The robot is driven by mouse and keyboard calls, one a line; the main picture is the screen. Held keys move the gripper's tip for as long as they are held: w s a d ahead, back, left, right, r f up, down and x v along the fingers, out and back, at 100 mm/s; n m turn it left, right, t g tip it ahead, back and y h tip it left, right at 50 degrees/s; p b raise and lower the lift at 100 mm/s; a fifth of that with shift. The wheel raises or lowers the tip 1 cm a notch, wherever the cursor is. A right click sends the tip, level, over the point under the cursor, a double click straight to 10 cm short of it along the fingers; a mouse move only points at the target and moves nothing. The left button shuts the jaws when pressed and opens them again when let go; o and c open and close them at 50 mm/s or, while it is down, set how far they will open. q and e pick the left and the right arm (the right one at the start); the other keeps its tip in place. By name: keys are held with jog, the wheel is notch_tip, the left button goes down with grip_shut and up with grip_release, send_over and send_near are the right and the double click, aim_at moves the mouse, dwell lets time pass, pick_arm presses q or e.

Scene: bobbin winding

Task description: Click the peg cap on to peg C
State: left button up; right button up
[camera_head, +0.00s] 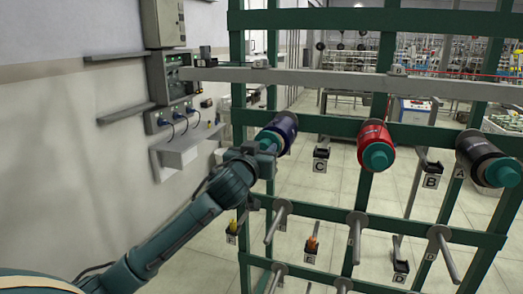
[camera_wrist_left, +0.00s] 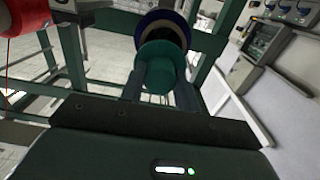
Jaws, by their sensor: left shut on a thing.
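My left gripper (camera_head: 264,151) is shut on the teal peg cap (camera_wrist_left: 161,67), one finger on each side of it. The cap is at the front of the blue bobbin (camera_head: 284,124), on the upper left peg of the green rack. The blue bobbin shows behind the cap in the left wrist view (camera_wrist_left: 166,23). The peg itself is hidden by the bobbin and cap. I cannot tell whether the cap is seated. The label C (camera_head: 320,167) hangs just right of this bobbin. My right gripper is not in view.
A red bobbin (camera_head: 372,134) and a black bobbin (camera_head: 478,150), each with a teal cap, are on the same green rail (camera_head: 328,124). Bare pegs (camera_head: 275,226) stick out from the lower rail. A wall with boxes and shelves (camera_head: 180,155) is at the left.

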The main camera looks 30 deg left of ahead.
pick_arm(q)
jog(key=shift+w, duration=0.25)
jog(key=shift+w+a, duration=0.1)
jog(key=o, duration=1.2)
jog(key=b+v, duration=0.2)
jog(key=v, duration=1.1)
jog(key=shift+b, duration=0.4)
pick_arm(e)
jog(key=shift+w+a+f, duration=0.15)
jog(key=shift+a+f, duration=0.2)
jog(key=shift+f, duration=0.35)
